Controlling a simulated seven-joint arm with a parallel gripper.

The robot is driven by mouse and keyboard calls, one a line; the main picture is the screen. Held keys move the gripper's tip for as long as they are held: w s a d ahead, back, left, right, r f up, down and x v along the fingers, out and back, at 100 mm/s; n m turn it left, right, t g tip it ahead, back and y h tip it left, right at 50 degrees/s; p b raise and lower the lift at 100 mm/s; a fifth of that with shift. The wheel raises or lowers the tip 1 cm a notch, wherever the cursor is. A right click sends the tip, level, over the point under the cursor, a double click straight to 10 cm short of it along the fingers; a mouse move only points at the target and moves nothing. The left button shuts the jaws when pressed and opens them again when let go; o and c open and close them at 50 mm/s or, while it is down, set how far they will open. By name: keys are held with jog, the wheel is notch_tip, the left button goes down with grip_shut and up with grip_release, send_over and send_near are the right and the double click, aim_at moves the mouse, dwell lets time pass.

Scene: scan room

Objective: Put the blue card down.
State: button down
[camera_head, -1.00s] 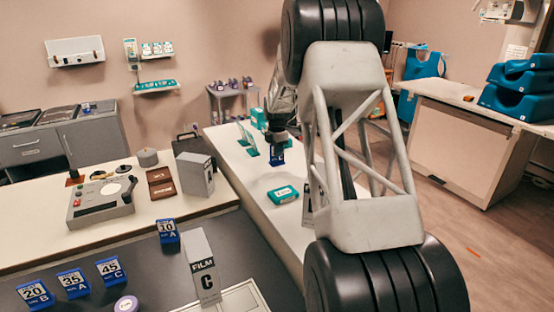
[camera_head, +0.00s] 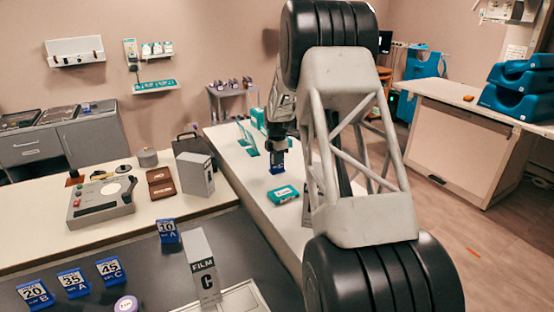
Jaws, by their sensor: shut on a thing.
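A small blue card (camera_head: 278,168) is upright in my gripper (camera_head: 278,155), over the long white table (camera_head: 240,170). My gripper points down and is shut on the card's top. The card's lower edge is at or just above the table top; I cannot tell whether it touches. Its print is too small to read. My arm's large links cover part of the table on the right.
A teal box (camera_head: 283,195) lies just in front of the card. Teal stands (camera_head: 247,140) are behind it to the left. Several other blue cards, such as 10 A (camera_head: 168,231), stand on the dark counter with the Film C box (camera_head: 205,268). Bare table lies left of the card.

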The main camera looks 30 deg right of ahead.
jog(key=shift+f, duration=0.1)
jog(key=c, duration=1.2)
grip_release()
jog(key=shift+o, duration=0.2)
notch_tip(320, 180, up, 12)
jog(key=shift+r, duration=0.15)
jog(key=shift+a, duration=0.1)
